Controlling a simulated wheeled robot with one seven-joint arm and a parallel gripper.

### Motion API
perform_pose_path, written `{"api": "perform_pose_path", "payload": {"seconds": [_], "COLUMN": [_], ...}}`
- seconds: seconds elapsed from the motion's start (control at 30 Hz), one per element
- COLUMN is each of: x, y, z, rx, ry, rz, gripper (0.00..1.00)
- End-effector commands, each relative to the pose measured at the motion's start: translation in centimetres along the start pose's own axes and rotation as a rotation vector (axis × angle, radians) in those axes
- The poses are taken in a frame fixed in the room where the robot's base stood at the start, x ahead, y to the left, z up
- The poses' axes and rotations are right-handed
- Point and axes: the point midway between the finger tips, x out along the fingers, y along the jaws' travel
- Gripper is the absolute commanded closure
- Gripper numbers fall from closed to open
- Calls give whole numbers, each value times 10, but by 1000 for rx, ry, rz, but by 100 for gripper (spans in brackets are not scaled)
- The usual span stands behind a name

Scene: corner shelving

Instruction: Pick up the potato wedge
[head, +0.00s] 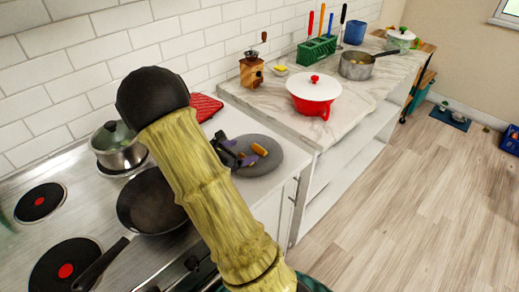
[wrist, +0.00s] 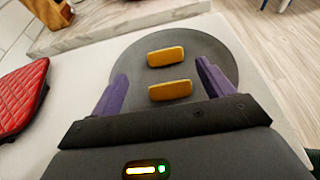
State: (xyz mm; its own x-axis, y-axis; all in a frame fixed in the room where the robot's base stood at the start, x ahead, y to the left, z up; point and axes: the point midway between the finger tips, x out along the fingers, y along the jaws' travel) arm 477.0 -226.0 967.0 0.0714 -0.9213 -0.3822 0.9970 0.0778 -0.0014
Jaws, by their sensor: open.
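Two golden-orange potato wedges lie on a round grey plate (wrist: 215,50). In the wrist view the farther wedge (wrist: 166,56) lies ahead of the nearer wedge (wrist: 170,90). The nearer one is between the tips of my gripper (wrist: 160,82), and the farther one is just beyond them. The purple fingers are apart and hold nothing. I cannot tell how high they are above the plate. In the head view my gripper (head: 236,156) is over the left part of the plate (head: 270,164), and one wedge (head: 260,150) shows clearly beside it; the other is mostly hidden by the gripper.
A red quilted pad (wrist: 22,95) lies left of the plate. A stove with a dark frying pan (head: 150,203) and a lidded pot (head: 118,150) is at the left. A red pot with a white lid (head: 314,88) stands on the raised marble counter (head: 277,105) behind.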

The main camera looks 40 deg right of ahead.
Motion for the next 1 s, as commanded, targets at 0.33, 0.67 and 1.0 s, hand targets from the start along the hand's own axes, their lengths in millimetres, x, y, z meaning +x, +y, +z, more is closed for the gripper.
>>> {"api": "perform_pose_path", "payload": {"seconds": [0.33,0.67,1.0], "x": [19,36,71], "y": [0,-5,-8], "z": [0,0,-2], "rx": [1,0,2], "ry": [0,1,1], "rz": [1,-3,0], "gripper": [20,20,20]}}
